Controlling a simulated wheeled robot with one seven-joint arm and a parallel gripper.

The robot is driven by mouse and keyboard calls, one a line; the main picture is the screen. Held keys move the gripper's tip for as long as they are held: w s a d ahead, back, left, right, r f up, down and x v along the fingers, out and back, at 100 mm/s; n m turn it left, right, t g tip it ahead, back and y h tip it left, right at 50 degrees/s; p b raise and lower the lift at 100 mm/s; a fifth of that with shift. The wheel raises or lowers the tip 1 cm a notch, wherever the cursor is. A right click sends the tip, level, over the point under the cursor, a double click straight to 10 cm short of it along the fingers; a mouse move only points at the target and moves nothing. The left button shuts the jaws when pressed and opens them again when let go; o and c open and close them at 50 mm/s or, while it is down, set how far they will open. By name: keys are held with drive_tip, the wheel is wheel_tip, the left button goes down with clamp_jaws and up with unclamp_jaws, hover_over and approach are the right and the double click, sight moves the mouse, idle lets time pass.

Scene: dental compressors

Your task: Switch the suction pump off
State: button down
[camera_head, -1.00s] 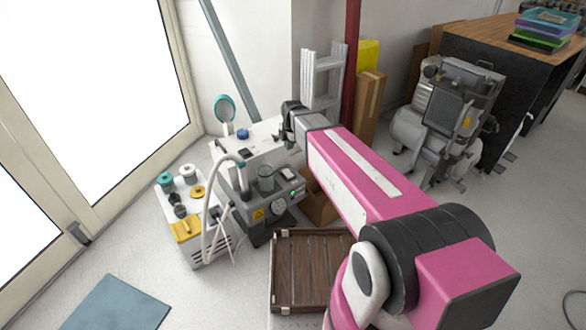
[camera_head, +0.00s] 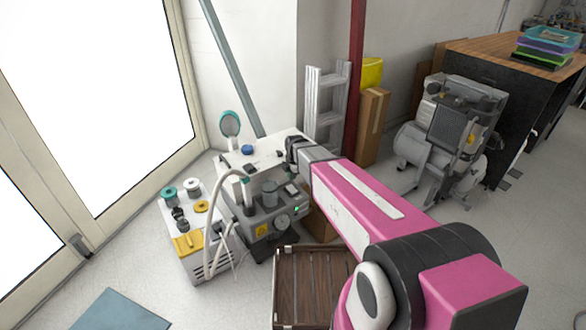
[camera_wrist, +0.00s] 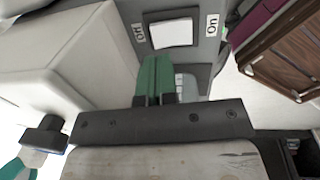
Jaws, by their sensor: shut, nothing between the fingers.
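The suction pump (camera_head: 268,222) is a grey box with a jar on top and a round gauge, on the floor left of my arm in the head view. Its white rocker switch (camera_wrist: 171,32) sits on a grey panel in the wrist view, between an "Off" label (camera_wrist: 139,33) on the left and an "On" label (camera_wrist: 212,24) on the right. My gripper (camera_wrist: 157,76) has green fingers, shut and empty, just below the switch in the picture; I see no clear contact. In the head view my gripper (camera_head: 292,152) is dark and above the pump's back; its fingertips are hard to make out.
A white unit (camera_head: 262,150) stands behind the pump. Another with a yellow part (camera_head: 188,243) stands left, a white hose between. A slatted wooden crate (camera_head: 300,285) lies in front. A compressor (camera_head: 450,130) stands at right.

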sight(291, 186)
drive_tip(key=shift+w+a+f, duration=0.1)
drive_tip(key=shift+w+f, duration=0.05)
drive_tip(key=shift+f, duration=1.2)
drive_tip(key=shift+w+a+f, duration=0.1)
drive_tip(key=shift+w+f, duration=0.05)
drive_tip(key=shift+f, duration=1.15)
